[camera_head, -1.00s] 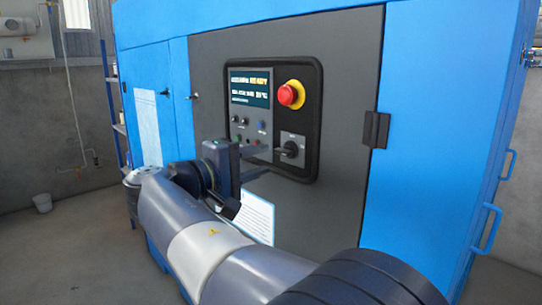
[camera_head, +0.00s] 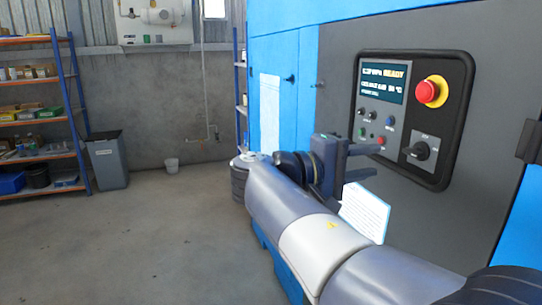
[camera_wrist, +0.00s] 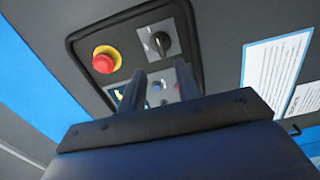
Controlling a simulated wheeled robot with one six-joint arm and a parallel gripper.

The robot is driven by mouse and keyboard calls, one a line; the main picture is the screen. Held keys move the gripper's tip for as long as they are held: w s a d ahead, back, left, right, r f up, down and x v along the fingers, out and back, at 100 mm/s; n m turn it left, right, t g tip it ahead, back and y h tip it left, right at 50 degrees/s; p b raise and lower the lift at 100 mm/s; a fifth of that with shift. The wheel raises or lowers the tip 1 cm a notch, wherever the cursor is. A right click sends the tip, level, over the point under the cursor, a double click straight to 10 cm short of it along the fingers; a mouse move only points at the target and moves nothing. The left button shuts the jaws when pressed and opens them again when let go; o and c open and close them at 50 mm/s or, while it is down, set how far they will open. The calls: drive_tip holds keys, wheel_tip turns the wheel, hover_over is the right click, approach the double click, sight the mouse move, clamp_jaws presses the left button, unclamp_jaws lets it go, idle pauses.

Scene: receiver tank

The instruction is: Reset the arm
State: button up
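My gripper (camera_head: 376,160) is in the middle right of the head view, in front of the lower left part of a control panel (camera_head: 408,118). Its two fingers are apart with nothing between them. My arm reaches to it from the lower right, stretched out. In the wrist view my gripper (camera_wrist: 158,82) points at the panel (camera_wrist: 90,79), with a gap between the fingers. I cannot tell whether the fingertips touch the panel.
The panel has a red stop button (camera_head: 430,92), a lit screen (camera_head: 384,84) and a black rotary switch (camera_head: 420,151). It sits on a blue and grey cabinet (camera_head: 284,85). A grey bin (camera_head: 106,163) and shelves (camera_head: 40,158) stand at left. The floor between is clear.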

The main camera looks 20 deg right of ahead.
sight(411, 151)
drive_tip(key=d, duration=1)
drive_tip(key=shift+w+b, duration=0.35)
drive_tip(key=shift+w, duration=0.05)
drive_tip(key=shift+a, duration=0.15)
drive_tip(key=a, duration=1.1)
drive_tip(key=d, duration=1.1)
drive_tip(key=shift+d+r+p, duration=0.2)
drive_tip(key=shift+r+p, duration=0.1)
drive_tip(key=shift+p, duration=0.2)
drive_tip(key=n+p, duration=0.4)
drive_tip(key=shift+a+r, duration=0.1)
drive_tip(key=n+p, duration=0.5)
drive_tip(key=p, duration=0.1)
drive_tip(key=n+p, duration=0.2)
drive_tip(key=p, duration=0.1)
drive_tip(key=shift+w+n, duration=0.1)
drive_tip(key=shift+n, duration=0.2)
